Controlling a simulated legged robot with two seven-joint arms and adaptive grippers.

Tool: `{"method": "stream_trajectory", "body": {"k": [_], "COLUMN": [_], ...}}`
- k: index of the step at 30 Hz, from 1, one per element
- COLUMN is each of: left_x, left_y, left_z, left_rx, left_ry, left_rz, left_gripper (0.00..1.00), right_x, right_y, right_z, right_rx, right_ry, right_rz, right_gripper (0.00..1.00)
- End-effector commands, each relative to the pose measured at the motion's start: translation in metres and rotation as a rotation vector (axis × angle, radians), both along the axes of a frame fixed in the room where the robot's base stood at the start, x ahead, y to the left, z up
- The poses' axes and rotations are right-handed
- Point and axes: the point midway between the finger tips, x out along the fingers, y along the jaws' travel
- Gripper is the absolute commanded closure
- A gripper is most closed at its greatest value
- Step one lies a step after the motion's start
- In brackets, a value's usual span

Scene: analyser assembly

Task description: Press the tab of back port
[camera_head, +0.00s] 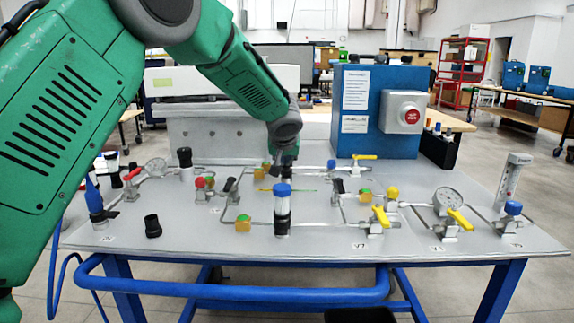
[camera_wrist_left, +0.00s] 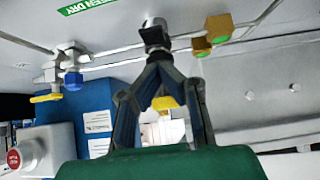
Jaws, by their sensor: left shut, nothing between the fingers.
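My left gripper (camera_head: 285,158) points down over the back middle of the grey panel (camera_head: 130,225). In the left wrist view its fingers (camera_wrist_left: 157,58) are shut and meet at their tips, with nothing held between them. The tips are right at a small fitting with a dark lower part and a silver top (camera_wrist_left: 154,32), which appears to be the back port. I cannot tell whether they touch its tab. In the head view the gripper and the blue-capped cylinder (camera_head: 282,205) crowd this spot, so the port does not show clearly. My right gripper is not in view.
Yellow-handled valves (camera_head: 381,216), a gauge (camera_head: 447,201) and thin pipes stand around the panel. A blue box (camera_head: 375,110) with a red button (camera_head: 412,116) stands behind it. In the wrist view, orange and green blocks (camera_wrist_left: 219,27) sit beside the fitting.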

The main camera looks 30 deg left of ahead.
Motion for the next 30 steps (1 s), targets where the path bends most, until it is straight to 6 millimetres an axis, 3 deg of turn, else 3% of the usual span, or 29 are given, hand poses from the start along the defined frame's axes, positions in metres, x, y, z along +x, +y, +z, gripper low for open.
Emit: {"method": "stream_trajectory", "body": {"k": [3, 12, 30], "left_x": [-0.019, -0.049, -0.054], "left_y": [-0.013, -0.03, -0.034], "left_z": [0.026, 0.059, 0.065], "left_rx": [0.006, 0.002, 0.003], "left_ry": [-0.004, -0.005, -0.005], "left_rz": [-0.006, -0.004, -0.004], "left_gripper": [1.0, 1.0, 1.0], "right_x": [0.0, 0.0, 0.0], "right_y": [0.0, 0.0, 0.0], "right_z": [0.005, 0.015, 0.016], "right_rx": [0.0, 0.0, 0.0], "right_ry": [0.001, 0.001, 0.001], "right_rz": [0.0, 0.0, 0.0], "right_gripper": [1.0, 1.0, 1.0]}}
